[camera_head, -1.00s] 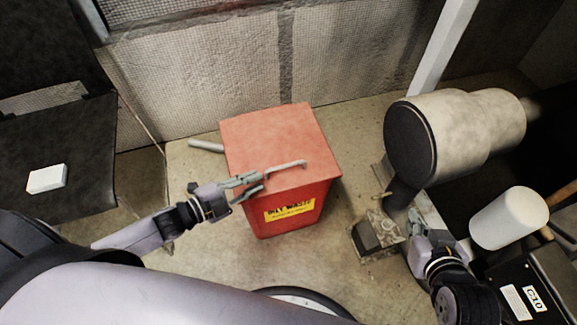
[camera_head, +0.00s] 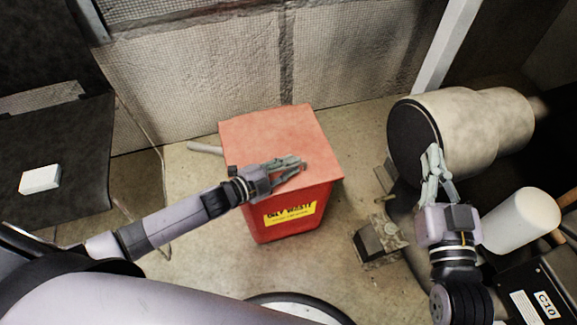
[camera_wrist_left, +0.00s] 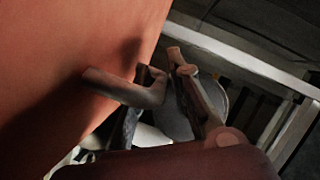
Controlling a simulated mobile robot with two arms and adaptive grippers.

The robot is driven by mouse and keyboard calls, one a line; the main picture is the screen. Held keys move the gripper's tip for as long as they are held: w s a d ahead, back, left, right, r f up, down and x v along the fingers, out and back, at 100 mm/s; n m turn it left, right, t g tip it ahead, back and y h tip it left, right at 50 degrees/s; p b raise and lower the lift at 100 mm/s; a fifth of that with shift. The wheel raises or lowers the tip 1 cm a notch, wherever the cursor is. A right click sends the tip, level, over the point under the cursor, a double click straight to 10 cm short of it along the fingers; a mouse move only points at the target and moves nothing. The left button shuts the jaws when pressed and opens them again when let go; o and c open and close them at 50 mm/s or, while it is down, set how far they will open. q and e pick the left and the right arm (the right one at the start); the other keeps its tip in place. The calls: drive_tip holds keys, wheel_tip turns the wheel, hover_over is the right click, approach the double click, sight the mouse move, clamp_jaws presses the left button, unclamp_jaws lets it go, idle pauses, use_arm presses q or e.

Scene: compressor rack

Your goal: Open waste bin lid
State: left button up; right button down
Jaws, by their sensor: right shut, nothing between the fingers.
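The red waste bin (camera_head: 285,140) stands on the floor with its flat lid down and a yellow label (camera_head: 290,213) on its front. A bar handle (camera_wrist_left: 125,88) lies along the lid's front edge; in the head view, my left gripper mostly covers it. My left gripper (camera_head: 297,167) is at the handle, its fingers apart. In the left wrist view, the handle's bent end is close to the fingers; I cannot tell whether they touch it. My right gripper (camera_head: 434,150) is shut and empty, in front of the large cylinder.
A beige cylindrical machine (camera_head: 475,125) with a dark end stands right of the bin. A white cylinder (camera_head: 520,218) and a black C10 box (camera_head: 540,295) are at lower right. A dark surface with a white block (camera_head: 40,179) is at left. A wall is close behind the bin.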

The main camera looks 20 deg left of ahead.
use_arm(q)
drive_tip(key=shift+c, duration=0.5)
clamp_jaws()
